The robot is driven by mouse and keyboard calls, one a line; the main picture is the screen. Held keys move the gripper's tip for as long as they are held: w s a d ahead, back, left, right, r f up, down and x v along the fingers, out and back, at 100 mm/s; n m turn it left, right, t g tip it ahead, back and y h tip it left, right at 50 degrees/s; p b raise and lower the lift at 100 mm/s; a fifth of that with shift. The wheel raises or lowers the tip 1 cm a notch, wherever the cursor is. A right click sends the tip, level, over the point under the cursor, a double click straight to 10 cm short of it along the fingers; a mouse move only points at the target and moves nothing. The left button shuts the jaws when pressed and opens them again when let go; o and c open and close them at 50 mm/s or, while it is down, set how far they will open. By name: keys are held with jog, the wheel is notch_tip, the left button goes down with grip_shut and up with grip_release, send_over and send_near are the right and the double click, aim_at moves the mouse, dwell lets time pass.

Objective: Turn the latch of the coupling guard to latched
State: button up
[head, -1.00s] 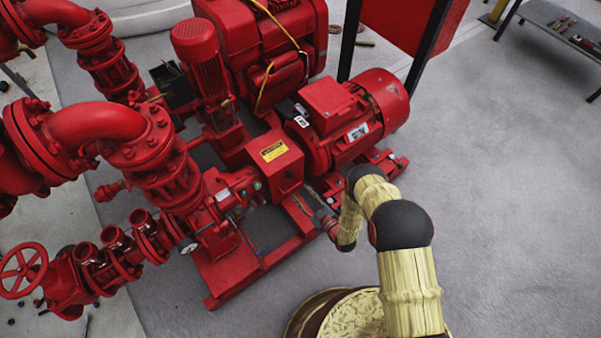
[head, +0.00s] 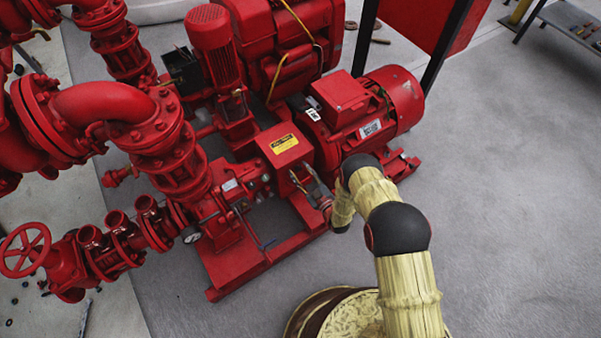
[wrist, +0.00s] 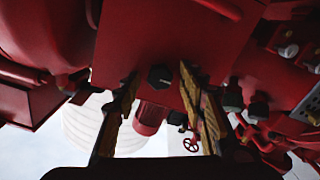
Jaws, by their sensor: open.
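The coupling guard (head: 283,145) is a red box with a yellow label, between the pump and the electric motor in the head view. Its red face (wrist: 135,45) fills the upper middle of the wrist view. A dark hexagonal knob, which looks like the latch (wrist: 160,76), sits on that face. My gripper (wrist: 159,82) is open, with one finger on each side of the knob and visible gaps to both. Whether the fingertips touch the face cannot be told. In the head view my gripper (head: 308,182) is at the guard's near side, and the latch is hidden.
The red motor (head: 375,110) stands right of the guard, close to my arm. Flanged pipes and a handwheel (head: 25,250) are on the left. The red base frame (head: 265,262) runs below the guard. Grey floor (head: 500,220) to the right is clear.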

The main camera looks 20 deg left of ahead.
grip_shut()
dwell(0.5)
